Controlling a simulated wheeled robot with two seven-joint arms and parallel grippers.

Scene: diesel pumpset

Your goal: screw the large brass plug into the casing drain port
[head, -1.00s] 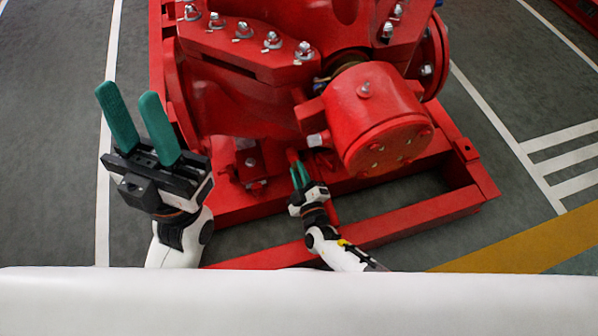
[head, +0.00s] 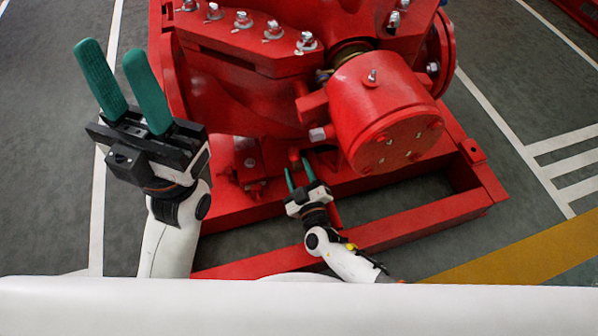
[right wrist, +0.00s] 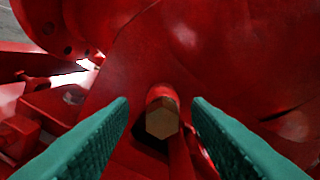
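The brass plug (right wrist: 162,121) shows its hex head in the right wrist view, at the end of a red boss on the casing (right wrist: 150,45). Its thread and the port mouth are hidden, so I cannot tell how deep it sits. My right gripper (head: 299,176) is low in front of the red casing (head: 240,100). Its green fingers are open on either side of the plug's line in the right wrist view, with visible gaps and no contact seen. In the head view I cannot make out the plug. My left gripper (head: 106,50) is open and empty, raised left of the pumpset.
A red cylindrical housing (head: 382,112) overhangs to the right of my right gripper. A pale hex fitting (head: 318,134) sticks out above it. The red base frame (head: 400,222) runs below and in front. Open floor (head: 50,150) lies to the left.

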